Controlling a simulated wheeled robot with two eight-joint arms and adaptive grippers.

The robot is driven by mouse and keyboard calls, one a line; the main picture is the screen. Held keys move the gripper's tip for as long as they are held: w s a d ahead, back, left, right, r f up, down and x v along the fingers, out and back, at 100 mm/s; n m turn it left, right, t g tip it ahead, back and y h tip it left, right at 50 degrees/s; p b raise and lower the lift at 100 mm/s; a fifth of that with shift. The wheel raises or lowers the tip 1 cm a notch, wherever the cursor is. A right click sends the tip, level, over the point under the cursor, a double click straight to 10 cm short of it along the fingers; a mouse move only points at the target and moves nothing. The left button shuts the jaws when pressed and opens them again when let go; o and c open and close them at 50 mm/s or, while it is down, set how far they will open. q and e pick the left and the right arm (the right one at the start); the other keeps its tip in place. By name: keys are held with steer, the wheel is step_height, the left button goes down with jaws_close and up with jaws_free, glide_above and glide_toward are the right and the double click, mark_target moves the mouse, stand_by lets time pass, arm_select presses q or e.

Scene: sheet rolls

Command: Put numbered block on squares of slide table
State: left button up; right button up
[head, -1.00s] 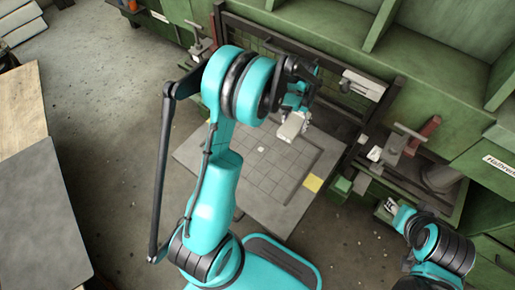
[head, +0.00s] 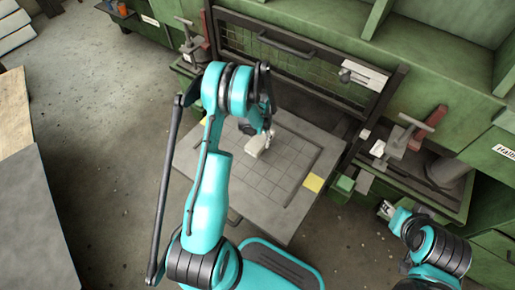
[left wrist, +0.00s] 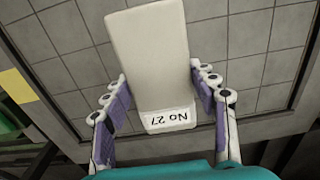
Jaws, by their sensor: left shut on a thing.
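A pale block (left wrist: 148,60) marked "No 27" sits between the purple pads of my left gripper (left wrist: 160,108) in the left wrist view. The gripper is shut on it. In the head view the block (head: 257,146) and my left gripper (head: 268,140) are over the grey slide table (head: 290,215), above its grid of squares. I cannot tell whether the block touches the table. My right gripper (head: 386,209) is at the lower right, away from the table; its jaw state is unclear.
A dark frame with mesh (head: 290,62) stands behind the table. Green cabinets line the back and right. A clamp with a red handle (head: 423,128) stands at the right. Several grid squares in front of the block are bare.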

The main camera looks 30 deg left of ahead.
mark_target(258, 145)
arm_select(q)
steer(key=shift+s+a+f, duration=0.4)
steer(key=shift+s, duration=0.05)
step_height(258, 145, down, 4)
steer(key=shift+f+b, duration=0.1)
steer(key=shift+b, duration=1.1)
steer(key=shift+r, duration=0.2)
steer(key=shift+f, duration=0.15)
steer(key=o, duration=1.5)
steer(key=shift+o, duration=0.2)
